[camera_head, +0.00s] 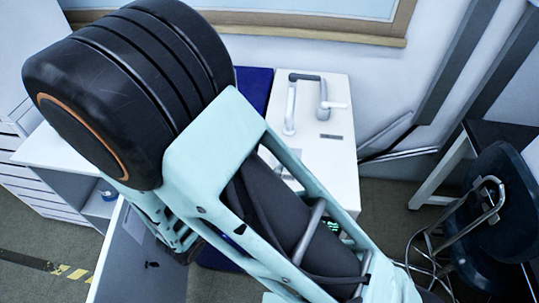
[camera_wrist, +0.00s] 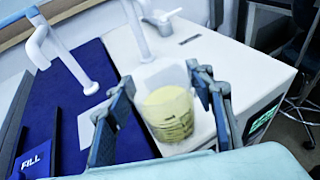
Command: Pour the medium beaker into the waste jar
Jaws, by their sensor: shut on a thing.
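In the wrist view a clear beaker (camera_wrist: 168,112) with dark graduation marks and pale yellow contents sits between the two blue-grey fingers of my gripper (camera_wrist: 162,78). The gripper is shut on it. The beaker looks slightly tilted in the picture, over or near a white worktop; I cannot tell the gap below it. I cannot tell its size against other beakers. I do not make out the waste jar in either view. In the head view my arm hides the gripper and the beaker.
A white worktop (camera_head: 335,160) carries grey and white spouts (camera_head: 322,88). Beside it lies a blue surface (camera_wrist: 75,75), with a "FILL" sign (camera_wrist: 36,160) at left. A dark stool (camera_head: 490,215) stands at right. My arm hides much of the middle.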

